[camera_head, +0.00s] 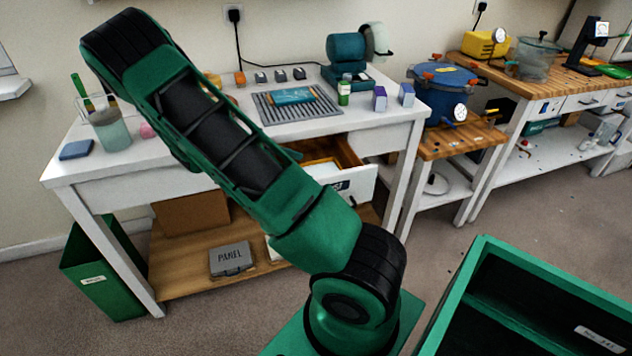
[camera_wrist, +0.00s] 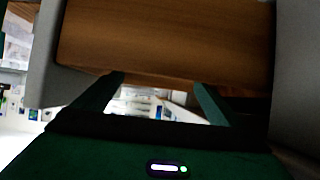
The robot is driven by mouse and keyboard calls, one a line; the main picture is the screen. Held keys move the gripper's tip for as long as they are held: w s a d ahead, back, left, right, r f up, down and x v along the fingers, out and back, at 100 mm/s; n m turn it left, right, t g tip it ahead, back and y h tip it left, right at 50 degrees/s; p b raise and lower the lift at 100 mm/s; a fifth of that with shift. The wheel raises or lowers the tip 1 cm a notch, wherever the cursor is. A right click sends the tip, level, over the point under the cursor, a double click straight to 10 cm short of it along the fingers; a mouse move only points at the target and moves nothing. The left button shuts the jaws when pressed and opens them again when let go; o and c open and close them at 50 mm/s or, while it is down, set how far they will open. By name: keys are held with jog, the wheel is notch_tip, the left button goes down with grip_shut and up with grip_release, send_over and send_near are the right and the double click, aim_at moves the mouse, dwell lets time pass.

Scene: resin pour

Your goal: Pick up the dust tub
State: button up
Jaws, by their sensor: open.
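I cannot pick out the dust tub for certain in either view. An open drawer (camera_head: 355,185) under the white workbench shows a wooden inside, and its front bears a label only partly readable. My arm crosses in front of the drawer's left part and hides some of it. My gripper (camera_wrist: 159,82) shows in the wrist view with its two dark green fingers apart and nothing seen held between them. A brown wooden surface (camera_wrist: 165,40) fills the view just beyond the fingertips. In the head view I cannot make out my gripper.
The workbench (camera_head: 300,130) holds a beaker (camera_head: 110,130), a grinder-like machine (camera_head: 347,55) and small boxes. A grey panel box (camera_head: 231,258) lies on the lower shelf. A green bin (camera_head: 100,275) stands at left. A green open crate (camera_head: 480,262) is at front right. Floor beyond is clear.

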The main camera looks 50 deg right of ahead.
aim_at(312, 168)
jog(key=shift+x, duration=2.4)
jog(key=c, duration=1)
jog(key=shift+c, duration=0.2)
jog(key=shift+r, duration=0.1)
